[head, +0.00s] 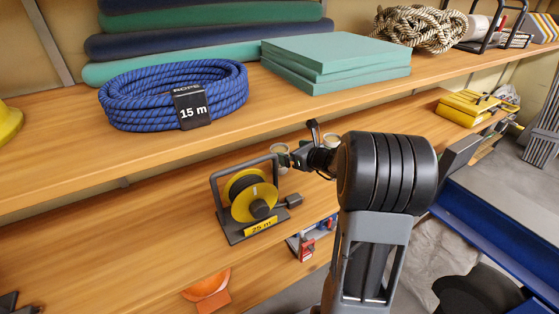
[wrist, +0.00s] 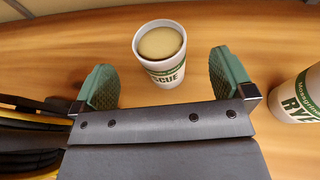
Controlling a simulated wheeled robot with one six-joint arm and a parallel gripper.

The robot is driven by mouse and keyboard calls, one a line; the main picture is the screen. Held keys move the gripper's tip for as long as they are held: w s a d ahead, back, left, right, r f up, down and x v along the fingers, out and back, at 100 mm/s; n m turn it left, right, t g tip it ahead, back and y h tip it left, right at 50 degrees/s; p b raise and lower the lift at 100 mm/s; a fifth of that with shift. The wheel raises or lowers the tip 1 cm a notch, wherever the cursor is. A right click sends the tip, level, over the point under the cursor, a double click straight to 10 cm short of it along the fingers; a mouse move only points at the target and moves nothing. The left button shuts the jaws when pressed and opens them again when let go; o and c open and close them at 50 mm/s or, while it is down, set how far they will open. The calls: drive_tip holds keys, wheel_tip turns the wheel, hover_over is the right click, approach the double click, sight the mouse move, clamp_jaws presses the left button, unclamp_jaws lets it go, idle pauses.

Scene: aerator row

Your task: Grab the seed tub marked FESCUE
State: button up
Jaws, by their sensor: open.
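The FESCUE tub (wrist: 164,74) is a white cup with a green band, its letters "SCUE" showing, and a tan round top. It stands upright on the wooden shelf. In the wrist view my gripper (wrist: 166,84) is open, with one green-padded finger on each side of the tub's near part. The tub is mostly ahead of the fingers, and I see no finger touching it. In the head view my gripper (head: 297,158) is at the lower shelf, and my arm hides much of the area around two pale tubs there.
A second tub marked RYE (wrist: 301,98) stands right of my right finger. A yellow and black cable reel (head: 252,197) stands left of my gripper. Blue rope (head: 150,90) and green pads (head: 335,52) lie on the shelf above. Behind the FESCUE tub the shelf is bare.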

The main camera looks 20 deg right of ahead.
sight(282, 150)
drive_tip(key=shift+f+x, duration=0.2)
drive_tip(key=shift+x, duration=3.25)
drive_tip(key=shift+s, duration=0.15)
drive_tip(key=c, duration=1.1)
